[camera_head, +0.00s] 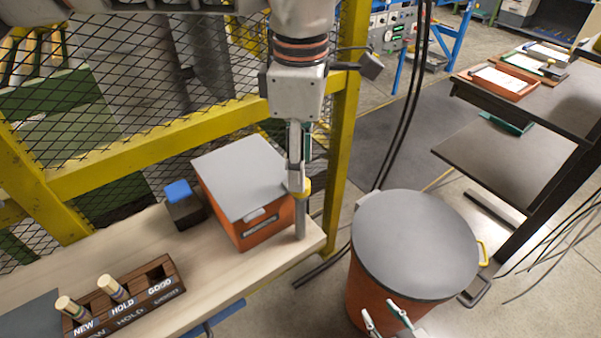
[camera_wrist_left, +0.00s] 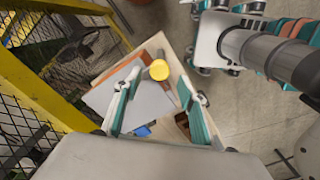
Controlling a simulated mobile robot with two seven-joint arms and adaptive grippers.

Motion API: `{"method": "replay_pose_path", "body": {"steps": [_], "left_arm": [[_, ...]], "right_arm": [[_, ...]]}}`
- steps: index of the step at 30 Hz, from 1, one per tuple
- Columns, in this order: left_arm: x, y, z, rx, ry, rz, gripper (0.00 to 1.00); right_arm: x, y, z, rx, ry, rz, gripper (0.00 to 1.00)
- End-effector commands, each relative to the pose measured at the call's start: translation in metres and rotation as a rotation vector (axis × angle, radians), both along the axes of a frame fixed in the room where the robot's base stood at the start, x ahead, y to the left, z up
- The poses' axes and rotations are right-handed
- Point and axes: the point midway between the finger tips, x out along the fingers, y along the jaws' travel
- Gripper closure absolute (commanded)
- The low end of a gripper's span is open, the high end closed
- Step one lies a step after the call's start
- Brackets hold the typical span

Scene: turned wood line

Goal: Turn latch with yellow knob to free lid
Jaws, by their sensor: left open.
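A yellow knob (camera_head: 304,187) sits on top of an upright grey post (camera_head: 301,222) at the right end of the wooden bench. Beside it is an orange box (camera_head: 268,226) with a flat grey lid (camera_head: 243,176), which lies closed. My left gripper (camera_head: 297,178) points down at the knob and is open. In the left wrist view the knob (camera_wrist_left: 159,70) shows between the spread fingers; contact cannot be told. The latch arm is not clearly visible. My right gripper (camera_head: 384,314) is open and empty at the bottom edge, in front of the orange bin.
The orange bin (camera_head: 372,292) with a round grey lid (camera_head: 415,243) stands right of the bench (camera_head: 215,262). A blue-topped dark block (camera_head: 183,205) and a labelled wooden rack (camera_head: 125,298) with pegs are on the bench. A yellow mesh fence (camera_head: 150,145) runs close behind.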

Motion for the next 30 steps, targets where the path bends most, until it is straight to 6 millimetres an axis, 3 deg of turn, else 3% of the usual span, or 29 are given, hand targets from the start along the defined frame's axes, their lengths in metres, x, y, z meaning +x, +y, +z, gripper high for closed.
{"method": "replay_pose_path", "body": {"steps": [7, 18, 19, 23, 30], "left_arm": [[-0.001, 0.0, -0.031, -0.002, 0.002, -0.001, 0.59], [0.0, -0.001, -0.038, -0.003, 0.001, 0.0, 0.59], [0.0, -0.001, -0.037, -0.003, 0.001, 0.0, 0.61], [0.0, -0.001, -0.037, -0.003, 0.001, 0.0, 0.95], [-0.001, -0.001, -0.038, -0.003, 0.001, 0.004, 0.97]], "right_arm": [[0.0, 0.0, 0.001, 0.0, 0.001, 0.0, 0.6], [0.003, 0.0, 0.004, 0.001, -0.006, 0.0, 0.6], [0.003, 0.0, 0.004, 0.001, -0.007, 0.001, 0.6], [0.004, 0.0, 0.005, 0.001, -0.009, 0.0, 0.6], [0.004, 0.0, 0.005, 0.001, -0.009, 0.0, 0.6]]}}
